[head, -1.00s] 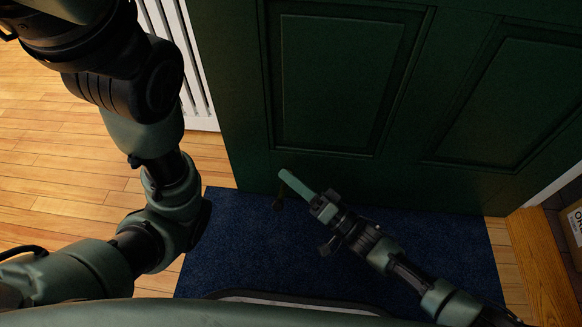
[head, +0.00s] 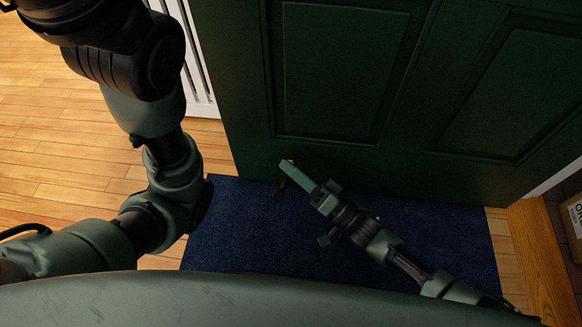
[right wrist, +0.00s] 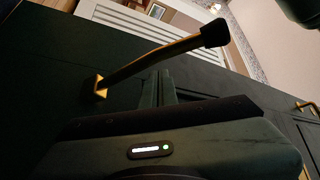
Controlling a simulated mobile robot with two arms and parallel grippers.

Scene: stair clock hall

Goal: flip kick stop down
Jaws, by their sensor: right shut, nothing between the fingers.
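The kick stop is a brass arm with a black rubber tip, mounted low on the dark green door (head: 345,70). My left gripper is out of view; only my left arm shows.
A dark blue mat (head: 230,235) lies on the wooden floor (head: 60,150) before the door. A white radiator (head: 197,60) stands left of the door. A cardboard box (head: 572,215) is at the right edge, beyond a wooden threshold (head: 540,250).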

